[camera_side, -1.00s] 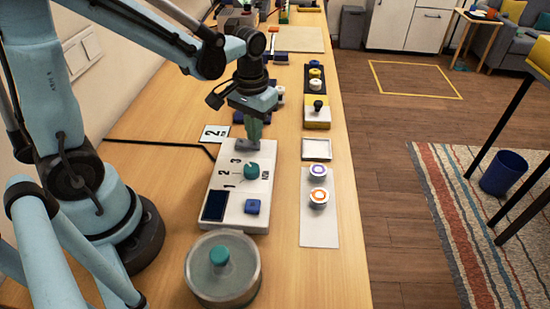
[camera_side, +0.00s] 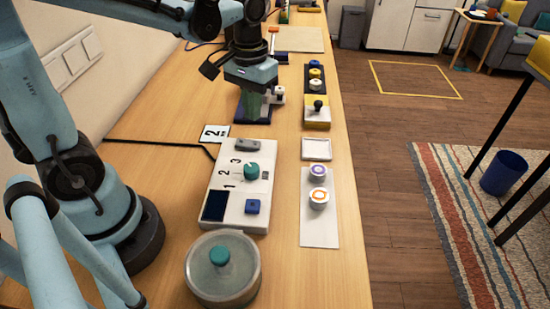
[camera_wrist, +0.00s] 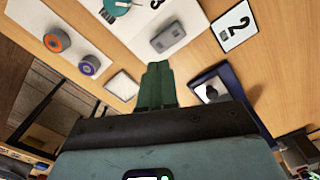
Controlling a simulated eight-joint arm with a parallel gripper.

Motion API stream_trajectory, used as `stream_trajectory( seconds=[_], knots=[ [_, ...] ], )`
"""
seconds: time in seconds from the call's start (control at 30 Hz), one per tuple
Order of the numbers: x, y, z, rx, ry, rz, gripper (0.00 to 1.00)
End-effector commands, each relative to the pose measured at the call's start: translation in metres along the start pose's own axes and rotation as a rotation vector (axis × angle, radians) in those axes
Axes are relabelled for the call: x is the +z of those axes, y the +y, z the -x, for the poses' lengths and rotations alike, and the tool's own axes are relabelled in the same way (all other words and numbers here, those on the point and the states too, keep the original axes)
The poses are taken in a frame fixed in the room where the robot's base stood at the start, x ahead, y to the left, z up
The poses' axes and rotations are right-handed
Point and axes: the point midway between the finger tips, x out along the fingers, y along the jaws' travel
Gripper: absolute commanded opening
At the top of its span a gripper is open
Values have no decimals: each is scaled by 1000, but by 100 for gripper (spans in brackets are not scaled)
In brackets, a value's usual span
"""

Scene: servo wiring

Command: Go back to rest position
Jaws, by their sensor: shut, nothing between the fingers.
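My gripper (camera_side: 250,118) is shut with its green fingers together and empty. In the side view it hangs past the far end of the white panel (camera_side: 236,218). The panel carries a grey block (camera_side: 233,145) at its far end, a teal knob (camera_side: 252,172) beside the numbers 1, 2, 3, a dark screen (camera_side: 215,206) and a blue button (camera_side: 253,207). In the wrist view the shut fingertips (camera_wrist: 158,66) are apart from the grey block (camera_wrist: 168,36), which lies farther up the picture.
A round lidded pot (camera_side: 222,275) stands at the near end. Two small cups (camera_side: 318,186) stand on a white sheet, with a white square tray (camera_side: 317,149) beyond. A yellow-and-black stand (camera_side: 317,118), a "2" card (camera_side: 214,133) and a blue base (camera_wrist: 208,92) are near my gripper.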

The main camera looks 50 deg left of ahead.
Motion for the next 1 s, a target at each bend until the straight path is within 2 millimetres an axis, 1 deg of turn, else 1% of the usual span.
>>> stream_trajectory(
  seconds=[0.23,0.37,0.67,0.8,1.0],
  knots=[
    [1,0,1,2,9,-4,0],
    [7,1,6,14,67,-29,0],
    [30,4,21,58,348,-148,0],
    [38,5,24,71,475,-199,0],
    [43,6,25,80,590,-244,0]
  ],
)
